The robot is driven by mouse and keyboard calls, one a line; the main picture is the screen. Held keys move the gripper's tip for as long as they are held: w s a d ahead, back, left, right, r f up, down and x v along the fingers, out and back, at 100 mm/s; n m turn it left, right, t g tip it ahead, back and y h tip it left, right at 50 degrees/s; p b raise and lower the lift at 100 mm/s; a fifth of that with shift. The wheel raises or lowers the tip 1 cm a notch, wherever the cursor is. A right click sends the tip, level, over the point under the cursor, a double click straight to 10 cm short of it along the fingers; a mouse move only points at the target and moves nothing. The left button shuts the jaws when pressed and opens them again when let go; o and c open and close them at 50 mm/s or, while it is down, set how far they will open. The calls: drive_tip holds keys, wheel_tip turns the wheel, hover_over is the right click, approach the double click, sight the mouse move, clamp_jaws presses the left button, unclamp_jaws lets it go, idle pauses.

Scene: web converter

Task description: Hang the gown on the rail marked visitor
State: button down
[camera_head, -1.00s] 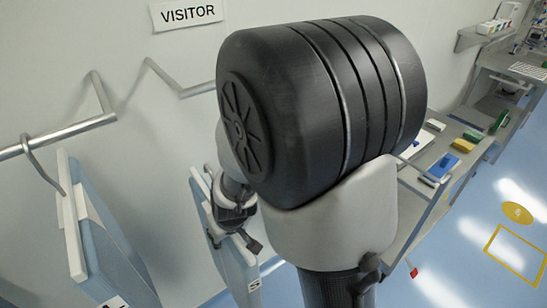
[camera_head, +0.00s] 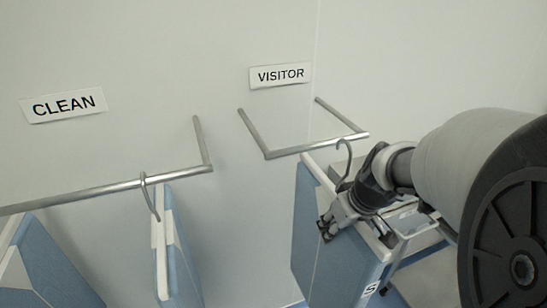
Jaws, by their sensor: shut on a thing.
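The VISITOR sign (camera_head: 281,75) is on the wall above a U-shaped metal rail (camera_head: 290,152). My gripper (camera_head: 326,229) is shut on a blue gown (camera_head: 335,265) with a white top edge, at the right of the view. The gown hangs upright below the rail's front bar and bears an S tag. Its hook (camera_head: 349,162) rises to about the height of that bar, near its right end. I cannot tell whether the hook touches or goes over the bar.
A CLEAN sign (camera_head: 63,105) is above another rail (camera_head: 110,189) at the left. A gown (camera_head: 180,250) hangs there by its hook, with another blue gown (camera_head: 50,270) further left. A grey shelf partly shows behind my arm.

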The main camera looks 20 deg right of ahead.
drive_tip(key=shift+w+a+p, duration=0.15)
drive_tip(key=shift+w+p, duration=2)
drive_tip(key=shift+w, duration=2.3)
wheel_tip(320, 180, down, 4)
drive_tip(key=b, duration=0.4)
drive_tip(key=c, duration=1)
unclamp_jaws()
drive_tip(key=shift+o, duration=0.2)
drive_tip(key=shift+s+r, duration=0.1)
